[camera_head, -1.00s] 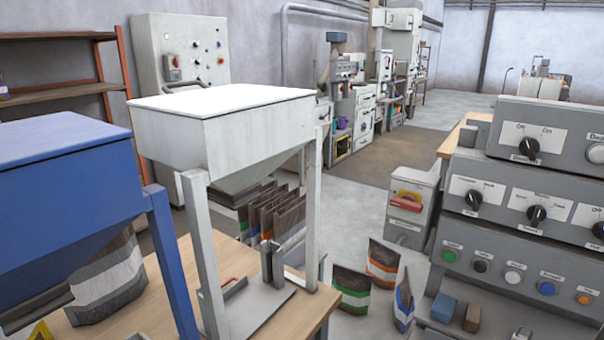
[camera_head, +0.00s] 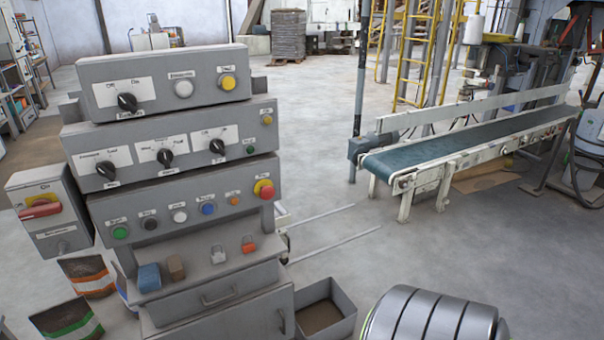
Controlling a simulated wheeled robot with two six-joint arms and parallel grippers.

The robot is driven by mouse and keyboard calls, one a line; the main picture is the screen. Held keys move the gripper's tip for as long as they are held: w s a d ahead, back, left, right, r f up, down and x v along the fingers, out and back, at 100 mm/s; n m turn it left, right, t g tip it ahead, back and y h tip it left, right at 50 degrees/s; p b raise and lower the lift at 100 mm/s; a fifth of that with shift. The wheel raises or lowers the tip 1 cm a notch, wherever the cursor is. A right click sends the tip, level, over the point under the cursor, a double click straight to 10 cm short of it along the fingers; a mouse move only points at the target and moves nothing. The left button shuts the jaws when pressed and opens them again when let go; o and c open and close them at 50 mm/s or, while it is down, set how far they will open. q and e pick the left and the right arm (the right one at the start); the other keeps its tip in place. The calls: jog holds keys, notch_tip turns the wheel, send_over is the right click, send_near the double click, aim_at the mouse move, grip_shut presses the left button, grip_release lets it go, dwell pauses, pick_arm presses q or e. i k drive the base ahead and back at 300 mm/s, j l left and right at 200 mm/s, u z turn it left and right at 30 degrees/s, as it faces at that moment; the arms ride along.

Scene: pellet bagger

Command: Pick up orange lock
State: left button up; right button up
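A small orange lock (camera_head: 248,245) sits on the ledge of the grey control cabinet (camera_head: 215,302), at the right end of a row of small items. A whitish lock-like item (camera_head: 218,255) is just left of it. Further left on the same ledge are a brown block (camera_head: 176,267) and a blue block (camera_head: 149,278).
Panels with knobs and buttons (camera_head: 180,205) rise behind the ledge. A conveyor (camera_head: 440,155) is further back. Open floor lies between.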

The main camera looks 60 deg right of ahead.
aim_at(247, 247)
jog(key=z, duration=1.45)
